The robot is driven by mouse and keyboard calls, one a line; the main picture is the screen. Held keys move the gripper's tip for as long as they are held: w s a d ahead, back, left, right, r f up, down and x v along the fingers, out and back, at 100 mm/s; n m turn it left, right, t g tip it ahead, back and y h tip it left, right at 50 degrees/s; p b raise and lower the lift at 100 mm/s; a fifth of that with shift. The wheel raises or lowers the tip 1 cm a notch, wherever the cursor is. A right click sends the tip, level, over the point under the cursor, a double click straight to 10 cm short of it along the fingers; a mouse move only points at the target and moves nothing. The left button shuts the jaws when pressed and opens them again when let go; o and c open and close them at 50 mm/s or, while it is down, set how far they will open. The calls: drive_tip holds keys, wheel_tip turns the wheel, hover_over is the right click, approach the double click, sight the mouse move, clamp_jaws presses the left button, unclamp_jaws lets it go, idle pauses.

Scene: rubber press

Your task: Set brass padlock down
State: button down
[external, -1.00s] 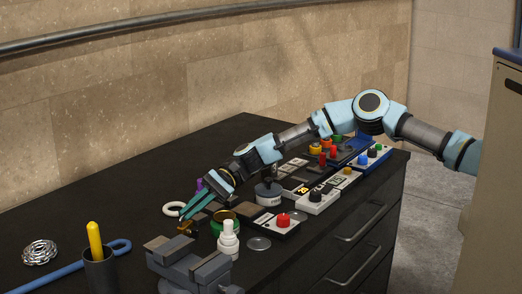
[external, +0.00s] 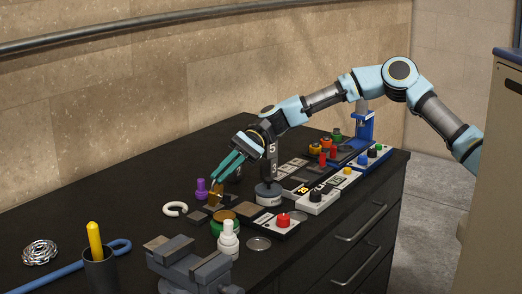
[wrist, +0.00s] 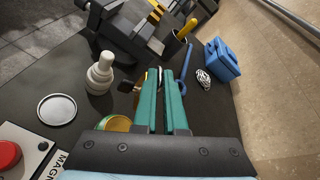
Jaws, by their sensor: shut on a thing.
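The brass padlock (external: 215,194) hangs just below the fingertips of my gripper (external: 216,178) in the external view. My gripper is shut on it, with the teal fingers slanting down to the left. The padlock is low over the bench, close behind a green round dish with a brass-coloured inside (external: 225,222). I cannot tell whether its bottom touches anything. In the wrist view, the fingers (wrist: 167,75) run forward close together and mostly hide the padlock.
A white ring (external: 175,209) and a purple knob (external: 201,189) are left of the padlock. A white bottle (external: 228,240), a grey vise (external: 190,268) and a red-button box (external: 284,222) stand nearer the front.

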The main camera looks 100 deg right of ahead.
drive_tip(key=s+a+g+y, duration=0.1)
drive_tip(key=s+a, duration=0.3)
drive_tip(key=s, duration=0.5)
drive_tip(key=shift+n, duration=0.5)
drive_tip(key=shift+s+f+p, duration=0.2)
drive_tip(key=shift+f+p, duration=1.4)
drive_tip(key=shift+f, duration=3.1)
drive_tip(key=shift+f, duration=0.3)
drive_tip(key=c, duration=1)
unclamp_jaws()
drive_tip(key=shift+r, duration=0.1)
